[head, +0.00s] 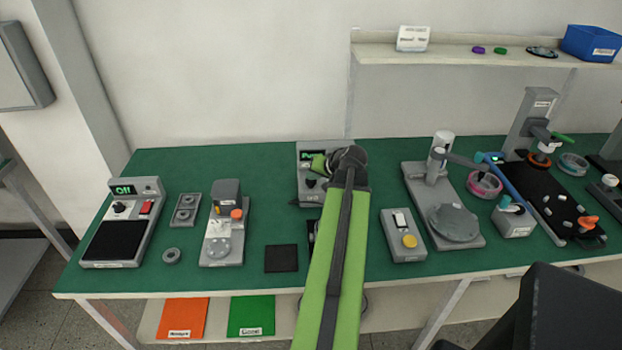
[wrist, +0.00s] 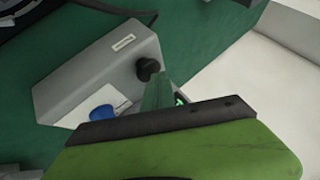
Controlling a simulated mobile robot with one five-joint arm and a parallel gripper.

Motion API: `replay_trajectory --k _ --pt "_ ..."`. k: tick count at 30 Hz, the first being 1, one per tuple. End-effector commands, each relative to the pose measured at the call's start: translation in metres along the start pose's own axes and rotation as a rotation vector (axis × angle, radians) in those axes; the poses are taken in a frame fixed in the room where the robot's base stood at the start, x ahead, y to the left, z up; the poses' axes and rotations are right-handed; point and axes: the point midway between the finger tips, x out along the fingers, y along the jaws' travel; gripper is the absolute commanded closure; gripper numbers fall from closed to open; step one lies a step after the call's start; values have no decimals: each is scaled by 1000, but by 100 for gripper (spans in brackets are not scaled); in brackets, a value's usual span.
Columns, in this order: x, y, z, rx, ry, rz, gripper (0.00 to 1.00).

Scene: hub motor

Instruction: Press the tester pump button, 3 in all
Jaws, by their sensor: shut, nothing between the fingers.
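The tester (head: 308,150) is a grey box with a small display showing green text that looks like "Pump". It stands at the back of the green bench, partly hidden by my arm. In the wrist view the tester (wrist: 85,80) appears tilted, with a black knob (wrist: 148,68), a white label and a round blue button (wrist: 101,111). My gripper (head: 319,163) is shut and empty, in front of the tester's face. In the wrist view its green and black jaw fills the bottom and partly covers the display. I cannot tell whether it touches the tester.
A grey box with a yellow button (head: 409,241) stands right of my arm. Beyond it is a grey stand with a round plate (head: 455,223). A black pad (head: 281,258) lies to the left. A scale-like unit (head: 115,240) stands at the far left. A shelf (head: 470,57) hangs behind.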

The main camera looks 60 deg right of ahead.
Motion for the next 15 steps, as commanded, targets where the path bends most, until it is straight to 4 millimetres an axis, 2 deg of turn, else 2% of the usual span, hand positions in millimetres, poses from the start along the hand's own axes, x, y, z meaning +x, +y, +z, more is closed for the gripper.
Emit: replay_trajectory --k 4,15 --pt "-8 -6 -6 0 0 0 100" --pt "-9 -6 -7 0 1 0 100"
